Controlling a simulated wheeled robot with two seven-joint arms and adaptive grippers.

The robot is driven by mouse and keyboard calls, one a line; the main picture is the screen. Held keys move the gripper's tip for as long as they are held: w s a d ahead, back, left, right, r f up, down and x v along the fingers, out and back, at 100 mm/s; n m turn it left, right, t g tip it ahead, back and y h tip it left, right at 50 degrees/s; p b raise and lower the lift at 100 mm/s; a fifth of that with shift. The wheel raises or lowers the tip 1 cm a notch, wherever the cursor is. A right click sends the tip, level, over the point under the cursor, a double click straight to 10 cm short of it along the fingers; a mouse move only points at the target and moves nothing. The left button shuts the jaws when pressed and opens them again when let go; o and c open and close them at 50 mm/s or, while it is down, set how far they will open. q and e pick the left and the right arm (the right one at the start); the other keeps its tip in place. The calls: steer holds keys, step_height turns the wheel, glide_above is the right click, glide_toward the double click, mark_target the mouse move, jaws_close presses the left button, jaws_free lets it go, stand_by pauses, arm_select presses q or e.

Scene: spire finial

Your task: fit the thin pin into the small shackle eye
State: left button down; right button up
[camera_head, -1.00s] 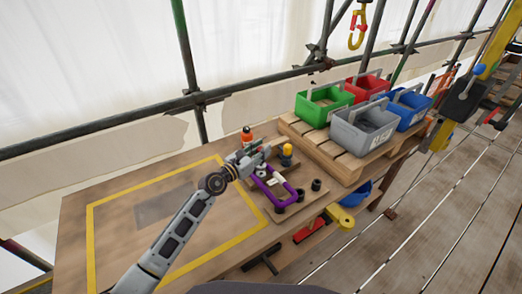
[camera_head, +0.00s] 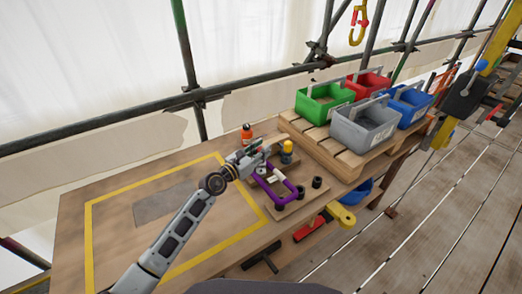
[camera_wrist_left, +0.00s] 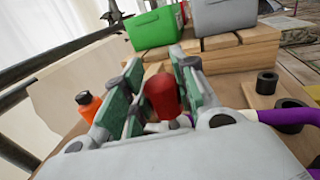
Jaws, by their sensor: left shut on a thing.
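My left gripper (camera_head: 262,153) reaches over the far end of the wooden board on the bench. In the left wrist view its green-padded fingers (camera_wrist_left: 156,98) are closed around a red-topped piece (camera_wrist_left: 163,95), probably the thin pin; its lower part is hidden. A purple shackle (camera_head: 290,187) lies on the board just right of and below the gripper. It also shows at the right edge of the left wrist view (camera_wrist_left: 288,117). I cannot make out a separate small shackle or its eye. My right gripper is not in view.
A yellow-topped piece (camera_head: 287,147) stands beside the gripper. Dark round pieces (camera_head: 317,182) sit on the board (camera_head: 310,204). An orange bottle (camera_head: 246,132) stands behind. Green (camera_head: 322,106) and grey (camera_head: 366,128) bins stand on a pallet.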

arm_select(q)
steer(key=shift+f+b, duration=1.15)
steer(key=shift+f, duration=0.25)
stand_by(0.4)
steer(key=c, duration=1.1)
jaws_free()
steer(key=shift+o, duration=0.2)
steer(key=v, duration=1.2)
steer(key=shift+r, duration=0.1)
step_height(320, 180, up, 9)
steer(key=p, duration=0.9)
steer(key=shift+r+p, duration=0.5)
steer(key=shift+p, duration=0.15)
